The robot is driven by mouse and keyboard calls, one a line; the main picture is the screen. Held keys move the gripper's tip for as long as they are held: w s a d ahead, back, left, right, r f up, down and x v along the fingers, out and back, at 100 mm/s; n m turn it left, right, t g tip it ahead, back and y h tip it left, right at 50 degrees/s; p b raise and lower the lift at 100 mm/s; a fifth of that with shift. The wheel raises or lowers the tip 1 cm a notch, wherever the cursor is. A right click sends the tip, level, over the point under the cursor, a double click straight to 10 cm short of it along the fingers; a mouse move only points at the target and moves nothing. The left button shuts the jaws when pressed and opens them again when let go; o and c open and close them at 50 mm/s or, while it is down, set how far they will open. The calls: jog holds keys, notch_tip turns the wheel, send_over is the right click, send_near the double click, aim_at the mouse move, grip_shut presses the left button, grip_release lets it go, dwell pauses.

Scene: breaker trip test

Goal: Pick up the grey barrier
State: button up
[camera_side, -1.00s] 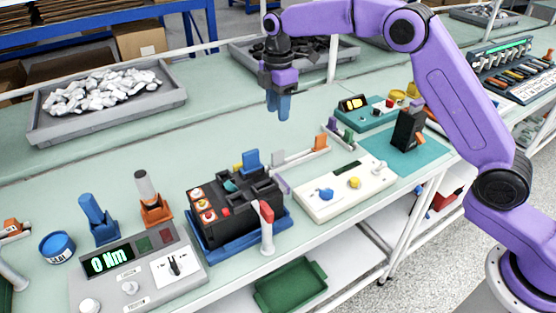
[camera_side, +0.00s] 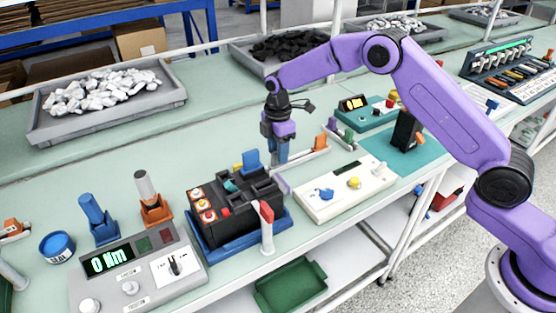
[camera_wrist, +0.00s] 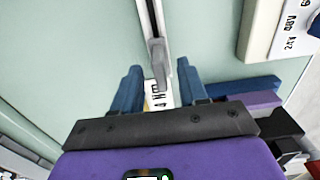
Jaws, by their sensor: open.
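The grey barrier (camera_wrist: 159,64) is a small upright grey piece at the near end of a pale rail (camera_wrist: 149,18) in the wrist view. My gripper (camera_wrist: 160,82) is open, with one blue finger on each side of the barrier's near end. The fingers look apart from it. In the side view my gripper (camera_side: 281,157) points down just behind the black breaker (camera_side: 240,205) and hides most of the barrier there.
The breaker sits in a blue holder (camera_side: 245,238) close to my gripper, with a blue upright part (camera_side: 251,160) beside the fingers. A white test box (camera_side: 335,190) is to the right.

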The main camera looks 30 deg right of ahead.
jog(key=shift+f, duration=0.65)
grip_shut()
jog(key=shift+r, duration=0.15)
jog(key=shift+r, duration=0.6)
jog(key=s+d+r, duration=0.3)
jog(key=s+r, duration=0.9)
jog(key=s, duration=0.1)
jog(key=a+r, duration=0.3)
jog(key=a, duration=0.4)
jog(key=s+a+r, duration=0.1)
jog(key=a+r, duration=0.1)
jog(key=a, duration=0.6)
jog(key=shift+r, duration=0.4)
